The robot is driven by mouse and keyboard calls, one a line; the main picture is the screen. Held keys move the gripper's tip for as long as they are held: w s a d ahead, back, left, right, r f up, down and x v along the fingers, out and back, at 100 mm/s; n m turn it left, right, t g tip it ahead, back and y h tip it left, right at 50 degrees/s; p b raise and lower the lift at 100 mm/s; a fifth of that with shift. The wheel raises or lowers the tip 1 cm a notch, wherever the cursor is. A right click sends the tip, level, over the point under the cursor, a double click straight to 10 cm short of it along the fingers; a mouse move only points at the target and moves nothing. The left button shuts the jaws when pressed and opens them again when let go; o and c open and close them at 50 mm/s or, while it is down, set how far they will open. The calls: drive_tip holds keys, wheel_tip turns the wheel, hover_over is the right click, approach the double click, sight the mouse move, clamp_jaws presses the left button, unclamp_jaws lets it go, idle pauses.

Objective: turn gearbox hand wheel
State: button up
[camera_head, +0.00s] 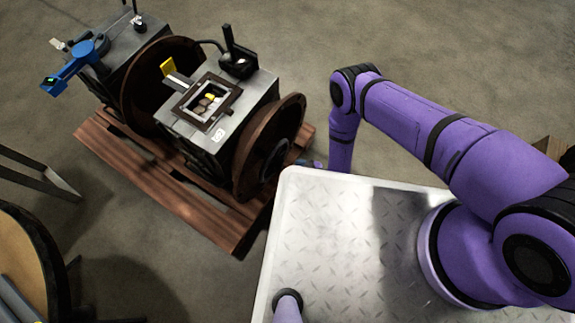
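A grey gearbox (203,118) stands on a wooden pallet, with an open window in its top showing pale and yellow parts inside. A large brown round wheel (285,125) with a paler hub stands upright on its right side. My purple arm reaches left over the metal platform and bends down beyond its edge, to the right of the wheel. A small dark and purplish part (311,163), perhaps my gripper, shows low between wheel and arm. Its fingers cannot be made out, and I cannot tell whether it touches the wheel.
A second grey housing (118,45) with a brown disc and a blue tool (75,66) stands at the left on the pallet (180,205). The metal platform (330,240) lies in front. A round-topped stand (25,255) is at lower left. The floor behind is clear.

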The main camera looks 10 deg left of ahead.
drive_tip(key=shift+v, duration=2)
